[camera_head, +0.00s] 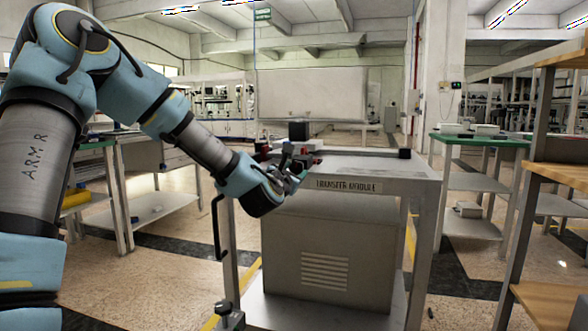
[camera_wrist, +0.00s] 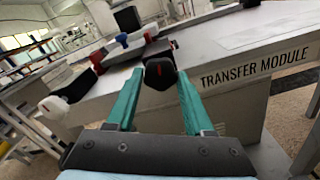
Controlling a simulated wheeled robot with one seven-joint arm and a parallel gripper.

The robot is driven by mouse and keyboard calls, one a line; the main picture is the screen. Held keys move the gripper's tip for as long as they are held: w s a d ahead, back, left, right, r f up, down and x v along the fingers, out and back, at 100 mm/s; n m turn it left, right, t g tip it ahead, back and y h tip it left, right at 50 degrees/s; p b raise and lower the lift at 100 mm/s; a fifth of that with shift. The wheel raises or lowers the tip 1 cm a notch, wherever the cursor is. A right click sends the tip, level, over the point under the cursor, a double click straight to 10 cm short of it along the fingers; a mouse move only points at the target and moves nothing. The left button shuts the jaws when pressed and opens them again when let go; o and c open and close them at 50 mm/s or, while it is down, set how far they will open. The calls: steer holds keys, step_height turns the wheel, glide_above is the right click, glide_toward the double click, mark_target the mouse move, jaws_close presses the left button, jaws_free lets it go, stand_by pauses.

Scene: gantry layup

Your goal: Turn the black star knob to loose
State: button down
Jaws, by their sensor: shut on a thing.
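The black star knob (camera_wrist: 160,73) has a red mark on its face. It sits at the front edge of the transfer module (camera_wrist: 235,84), between the tips of my green fingers in the wrist view. My gripper (camera_wrist: 159,84) is shut on it, one finger on each side. In the head view my gripper (camera_head: 293,174) is at the left front corner of the module's top (camera_head: 370,168). The knob is hard to make out there, being small and partly behind the gripper.
A black handle with a pale end (camera_wrist: 53,105) sticks out at left. Green-topped tables (camera_head: 480,139) and wooden shelving (camera_head: 555,175) stand at right. The floor between is open.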

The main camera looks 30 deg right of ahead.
steer(key=shift+n+p, duration=0.3)
steer(key=shift+n, duration=0.9)
steer(key=shift+c, duration=1.4)
jaws_free()
steer(key=p+v, duration=0.1)
steer(key=v, duration=0.9)
steer(key=shift+s+a, duration=0.3)
steer(key=shift+f, duration=0.1)
